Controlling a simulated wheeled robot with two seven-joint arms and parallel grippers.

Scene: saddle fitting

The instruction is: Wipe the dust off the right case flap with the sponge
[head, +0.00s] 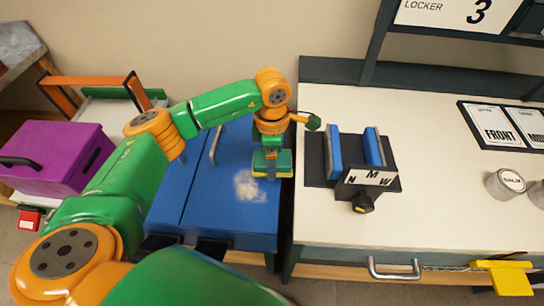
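The blue case (168,205) stands left of the white counter, its top split by a seam into two flaps. The right case flap (225,215) carries a pale, irregular dust patch (248,187) near its right side. My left gripper (271,152) points down over the flap's right edge, shut on the sponge (285,163), which is green with a yellowish lower layer. The sponge is just right of the dust patch, low over the flap; I cannot tell whether it touches. My forearm hides part of the case's back left. My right gripper is out of view.
On the counter (440,215), a black fixture with blue pads (374,148) and a lettered plate stands close to the right of my gripper. Farther right are a balm tin (505,183) and a FRONT card board (495,122). A purple box (60,160) is left.

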